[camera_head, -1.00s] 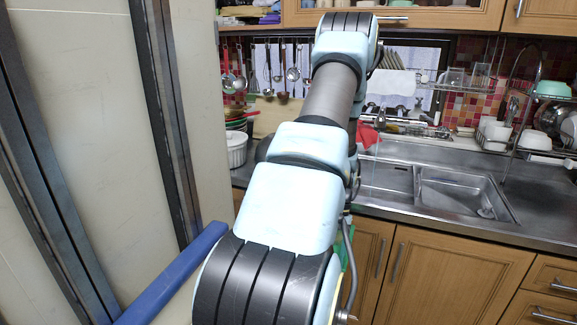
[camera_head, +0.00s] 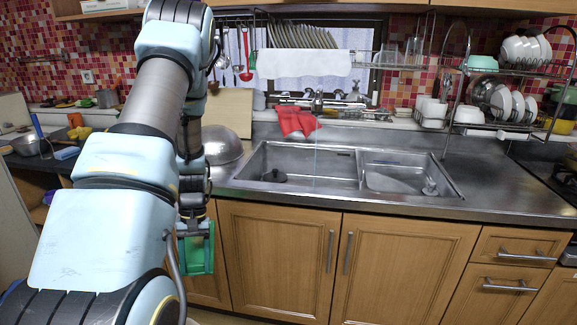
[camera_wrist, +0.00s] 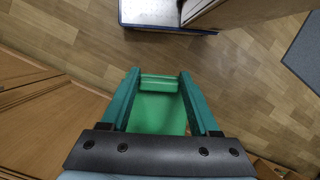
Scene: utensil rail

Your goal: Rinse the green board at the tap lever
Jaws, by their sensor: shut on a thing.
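My gripper (camera_wrist: 160,80) is shut on the green board (camera_wrist: 158,112), which sits between its two teal fingers in the wrist view. In the head view the board (camera_head: 198,254) hangs below my wrist, in front of the cabinet doors and below the counter edge, left of the sink. The tap (camera_head: 317,100) stands behind the sink (camera_head: 310,172). A thin, pale vertical line, seemingly water, runs down from it into the basin. The lever is too small to make out clearly. The board is apart from the tap and sink.
A metal bowl (camera_head: 220,146) stands on the counter left of the sink. A red cloth (camera_head: 296,122) hangs at the sink's back edge. Dish racks (camera_head: 500,125) stand at the right. Wooden cabinets (camera_head: 275,255) front the counter. The wrist view shows bare wooden floor (camera_wrist: 240,85).

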